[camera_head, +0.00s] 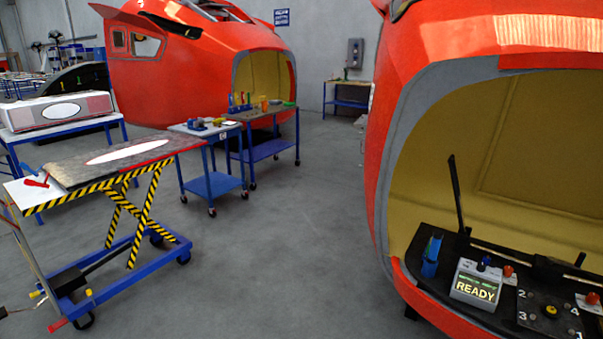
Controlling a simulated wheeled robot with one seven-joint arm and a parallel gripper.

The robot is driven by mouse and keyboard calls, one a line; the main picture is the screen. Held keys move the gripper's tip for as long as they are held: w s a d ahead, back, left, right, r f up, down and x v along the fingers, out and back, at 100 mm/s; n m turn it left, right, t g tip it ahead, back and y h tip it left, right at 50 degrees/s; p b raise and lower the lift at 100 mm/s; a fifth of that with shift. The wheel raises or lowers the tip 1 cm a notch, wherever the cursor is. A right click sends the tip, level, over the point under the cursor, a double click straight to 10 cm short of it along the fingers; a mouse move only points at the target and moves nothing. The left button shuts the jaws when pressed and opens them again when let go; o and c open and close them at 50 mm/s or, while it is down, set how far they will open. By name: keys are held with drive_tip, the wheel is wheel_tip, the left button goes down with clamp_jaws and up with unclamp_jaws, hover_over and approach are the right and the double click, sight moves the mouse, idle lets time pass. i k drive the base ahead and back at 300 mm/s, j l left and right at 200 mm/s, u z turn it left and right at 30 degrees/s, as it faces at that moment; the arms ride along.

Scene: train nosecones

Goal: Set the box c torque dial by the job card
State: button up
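A grey box (475,284) with a lit display reading READY sits on the black bench inside the nosecone at the right. The small line above READY is too blurred to read, and I cannot tell whether this is box c. A blue knob (485,262) stands at its top edge; its setting is too small to read. Beside it a dark plate (548,318) carries the numbers 2, 3 and 4 and a yellow centre. No job card can be made out. My gripper is not in view.
Red buttons (508,271) and a blue holder (431,257) flank the box. A striped lift trolley (128,195) stands at the left. Blue carts (213,185) with small items stand behind it, near another red nosecone (190,60). The middle floor (285,250) is clear.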

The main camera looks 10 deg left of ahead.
sight(481, 266)
drive_tip(key=i+j+u, duration=0.4)
drive_tip(key=i, duration=0.3)
drive_tip(key=i+u, duration=0.4)
drive_tip(key=i, duration=3.8)
drive_tip(key=i+u, duration=0.15)
drive_tip(key=i, duration=0.5)
drive_tip(key=i+l, duration=0.15)
drive_tip(key=i, duration=0.45)
drive_tip(key=i+l+u, duration=0.15)
drive_tip(key=i, duration=0.45)
drive_tip(key=i+l, duration=0.15)
drive_tip(key=i, duration=0.45)
drive_tip(key=k+u, duration=0.15)
drive_tip(key=k, duration=1.8)
drive_tip(key=k+z, duration=0.15)
drive_tip(key=k, duration=0.5)
drive_tip(key=k+l, duration=0.15)
drive_tip(key=k, duration=0.45)
drive_tip(key=k+l+z, duration=0.15)
drive_tip(key=k, duration=0.45)
drive_tip(key=k+l+z, duration=0.3)
drive_tip(key=k+z, duration=0.15)
drive_tip(key=k, duration=0.25)
drive_tip(key=k+l+z, duration=0.45)
drive_tip(key=k+l, duration=0.1)
drive_tip(key=k, duration=0.05)
